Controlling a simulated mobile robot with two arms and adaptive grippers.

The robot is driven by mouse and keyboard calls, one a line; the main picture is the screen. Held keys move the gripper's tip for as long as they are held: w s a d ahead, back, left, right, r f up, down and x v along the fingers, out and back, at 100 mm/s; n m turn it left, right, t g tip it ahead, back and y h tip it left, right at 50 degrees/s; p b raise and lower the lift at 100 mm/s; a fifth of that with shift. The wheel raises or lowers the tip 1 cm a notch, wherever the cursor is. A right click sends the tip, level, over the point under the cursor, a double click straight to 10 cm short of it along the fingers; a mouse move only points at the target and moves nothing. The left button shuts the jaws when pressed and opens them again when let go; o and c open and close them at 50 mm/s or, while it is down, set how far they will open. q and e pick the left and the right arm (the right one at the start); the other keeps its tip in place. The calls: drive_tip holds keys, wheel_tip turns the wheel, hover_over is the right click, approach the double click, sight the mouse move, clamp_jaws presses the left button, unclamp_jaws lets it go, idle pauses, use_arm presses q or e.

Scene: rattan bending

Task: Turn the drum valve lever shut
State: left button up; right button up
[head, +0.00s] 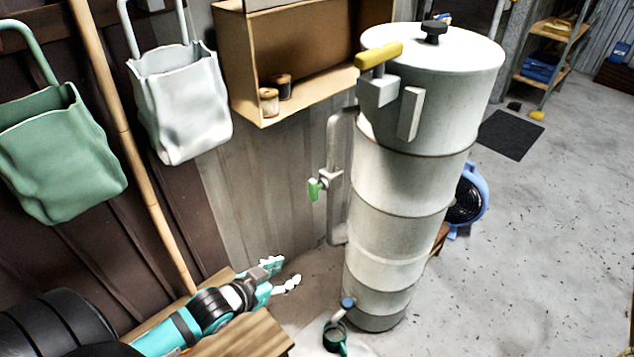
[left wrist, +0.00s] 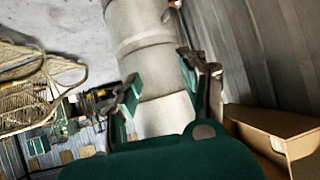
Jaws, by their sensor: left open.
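A tall pale drum (head: 400,220) stands upright in the head view. A yellow-handled lever (head: 379,55) sits near its top, pointing sideways. A green-handled lever (head: 315,189) is on the side pipe (head: 340,160), and a blue knob (head: 347,303) is near the base. I cannot tell which one the task means. My left gripper (head: 281,275) is open and empty, low and left of the drum, below the green handle. In the left wrist view the gripper (left wrist: 163,76) has its fingers apart, with the drum (left wrist: 143,45) beyond them. My right gripper is not in view.
A dark green cup (head: 334,338) is beside the drum's base. A wooden surface (head: 245,338) lies under my left arm. A wooden shelf box (head: 240,70) and bags (head: 180,105) hang on the wall. A blue fan (head: 468,200) stands behind the drum. The right floor is mostly clear.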

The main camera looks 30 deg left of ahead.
use_arm(q)
drive_tip(key=w+a+r+t+h, duration=0.2)
drive_tip(key=w+a+r+t, duration=0.2)
drive_tip(key=a+r, duration=0.15)
drive_tip(key=m+t+h, duration=0.1)
drive_tip(key=t+h, duration=0.1)
approach(311, 184)
drive_tip(key=x, duration=1.1)
drive_tip(key=shift+a, duration=0.1)
drive_tip(key=shift+f, duration=0.1)
clamp_jaws()
